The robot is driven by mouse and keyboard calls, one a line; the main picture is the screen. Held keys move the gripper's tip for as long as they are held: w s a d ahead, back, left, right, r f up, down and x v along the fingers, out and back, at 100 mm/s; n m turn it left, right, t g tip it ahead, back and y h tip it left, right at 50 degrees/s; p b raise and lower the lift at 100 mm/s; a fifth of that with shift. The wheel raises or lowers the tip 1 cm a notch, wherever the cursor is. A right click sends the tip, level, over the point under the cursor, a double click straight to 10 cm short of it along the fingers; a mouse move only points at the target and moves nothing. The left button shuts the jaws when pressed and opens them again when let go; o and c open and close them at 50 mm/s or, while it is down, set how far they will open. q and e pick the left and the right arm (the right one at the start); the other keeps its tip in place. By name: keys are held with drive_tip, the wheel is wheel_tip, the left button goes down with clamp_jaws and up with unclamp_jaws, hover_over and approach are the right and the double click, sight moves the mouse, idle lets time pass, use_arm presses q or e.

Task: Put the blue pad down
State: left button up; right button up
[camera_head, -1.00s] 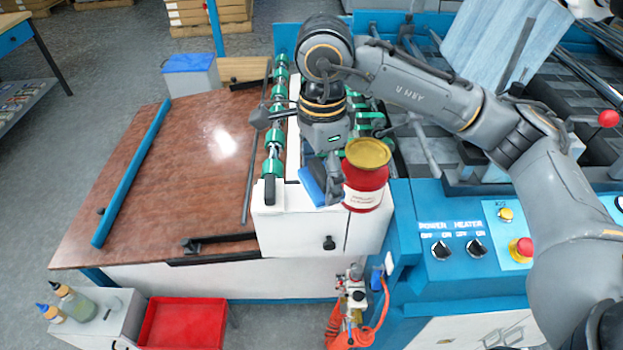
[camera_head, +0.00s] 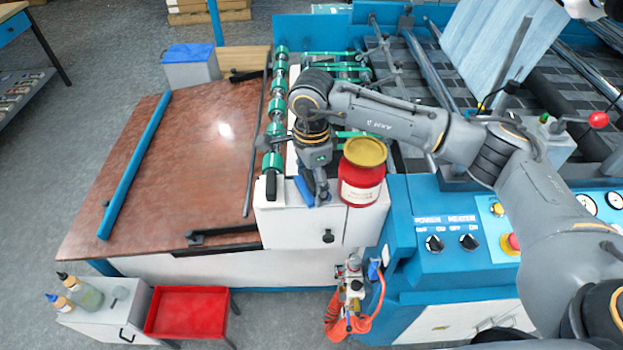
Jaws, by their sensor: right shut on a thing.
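The blue pad (camera_head: 304,190) is at the white machine cabinet top, just left of the red can. My right gripper (camera_head: 320,197) is shut on the pad, pointing down; its fingers hide part of the pad. I cannot tell whether the pad touches the cabinet top. My left gripper is not in view.
A red can with a gold lid (camera_head: 362,172) stands close to the right of my right gripper. Green rollers (camera_head: 274,160) run behind and left. A brown table (camera_head: 190,170) with a blue bar (camera_head: 135,165) is mostly clear. A red tray (camera_head: 187,312) sits at front left.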

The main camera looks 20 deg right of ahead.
sight(311, 178)
drive_tip(key=shift+f, duration=0.1)
drive_tip(key=shift+f+b, duration=0.1)
drive_tip(key=shift+b, duration=0.2)
drive_tip(key=o, duration=1)
drive_tip(key=shift+r+p, duration=0.3)
drive_tip(key=shift+p, duration=0.1)
drive_tip(key=shift+w+r+b, duration=0.1)
drive_tip(key=shift+r+b, duration=0.2)
drive_tip(key=shift+r, duration=0.05)
wheel_tip(311, 178, up, 10)
drive_tip(key=shift+f+b, duration=0.15)
drive_tip(key=shift+b, duration=1.05)
drive_tip(key=shift+r, duration=0.75)
